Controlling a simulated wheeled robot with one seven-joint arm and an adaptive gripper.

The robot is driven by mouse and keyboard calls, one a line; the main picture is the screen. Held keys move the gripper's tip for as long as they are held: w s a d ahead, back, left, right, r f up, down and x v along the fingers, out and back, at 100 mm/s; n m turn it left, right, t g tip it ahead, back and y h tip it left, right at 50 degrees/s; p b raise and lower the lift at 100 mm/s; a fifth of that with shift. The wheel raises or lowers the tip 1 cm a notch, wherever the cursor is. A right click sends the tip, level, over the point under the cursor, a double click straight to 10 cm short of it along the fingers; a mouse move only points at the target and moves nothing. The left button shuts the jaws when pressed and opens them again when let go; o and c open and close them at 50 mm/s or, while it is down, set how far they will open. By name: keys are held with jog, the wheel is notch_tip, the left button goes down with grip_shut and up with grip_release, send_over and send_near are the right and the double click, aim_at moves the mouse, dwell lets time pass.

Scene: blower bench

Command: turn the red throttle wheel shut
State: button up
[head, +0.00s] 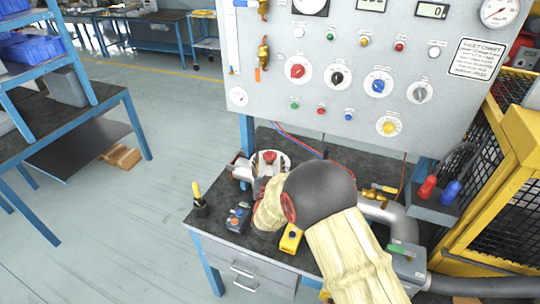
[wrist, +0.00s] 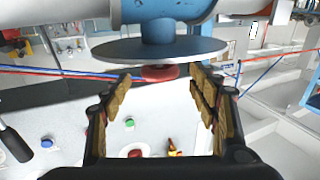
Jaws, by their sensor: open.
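The red throttle wheel (head: 270,156) sits on a pale round plate on the bench, left of my arm in the head view. In the wrist view the red wheel (wrist: 160,73) shows nearly edge-on against a grey disc (wrist: 150,50) with a blue hub. My gripper (wrist: 161,80) is open, with one finger on each side of the wheel in the picture. The wheel appears near the fingertips; I cannot tell whether they touch it. In the head view my arm hides most of the gripper.
An instrument panel (head: 330,50) with knobs and gauges stands behind the bench (head: 215,222). A yellow cage (head: 520,150) stands at right.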

aim_at(269, 160)
jog(key=shift+w+b, duration=0.3)
jog(key=shift+w, duration=1.7)
jog(key=shift+c, duration=0.2)
jog(key=c, duration=1.1)
jog(key=shift+c, duration=0.2)
